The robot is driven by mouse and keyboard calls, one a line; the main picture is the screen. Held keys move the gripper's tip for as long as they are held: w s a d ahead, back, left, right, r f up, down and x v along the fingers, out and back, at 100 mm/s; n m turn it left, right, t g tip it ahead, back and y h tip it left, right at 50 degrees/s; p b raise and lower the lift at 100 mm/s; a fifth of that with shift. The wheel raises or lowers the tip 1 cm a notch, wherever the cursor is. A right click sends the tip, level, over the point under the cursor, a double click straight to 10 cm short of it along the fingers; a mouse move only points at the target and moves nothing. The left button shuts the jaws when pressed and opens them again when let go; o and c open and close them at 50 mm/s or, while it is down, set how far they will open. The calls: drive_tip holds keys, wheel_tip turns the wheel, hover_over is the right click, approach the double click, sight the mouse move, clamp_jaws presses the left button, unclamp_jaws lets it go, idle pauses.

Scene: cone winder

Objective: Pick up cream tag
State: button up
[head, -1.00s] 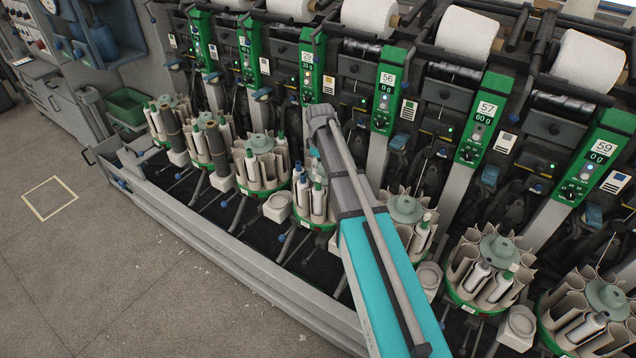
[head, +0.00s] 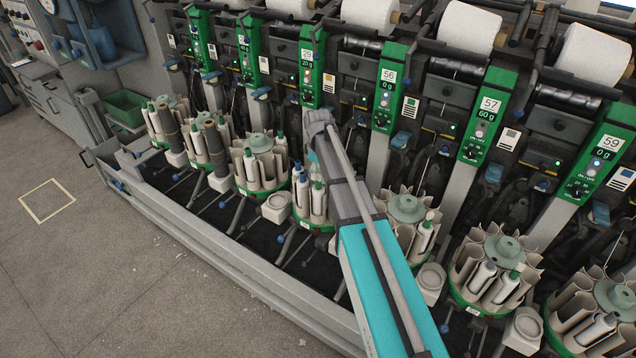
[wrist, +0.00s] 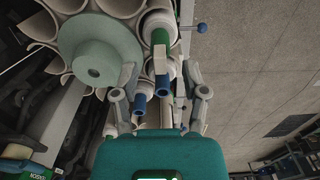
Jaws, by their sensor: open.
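A small pale cream block-like piece (wrist: 161,61), which may be the cream tag, shows in the wrist view in front of a green and white bobbin tube (wrist: 160,32). My gripper (wrist: 158,94) is open, with one finger on each side of the blue-tipped tubes (wrist: 140,103) and just below the pale piece. I cannot tell whether either finger touches anything. In the head view my arm hides the gripper and most of the tag's surroundings, beside a bobbin magazine (head: 312,222).
A round grey-green hub (wrist: 93,65) with cream pockets fills the wrist view's upper left. More bobbin magazines (head: 492,270) stand along the machine on both sides. A grey rail (head: 215,258) runs along the front.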

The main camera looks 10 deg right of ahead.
drive_tip(key=shift+f+b, duration=0.6)
drive_tip(key=shift+f, duration=0.3)
drive_tip(key=c, duration=0.8)
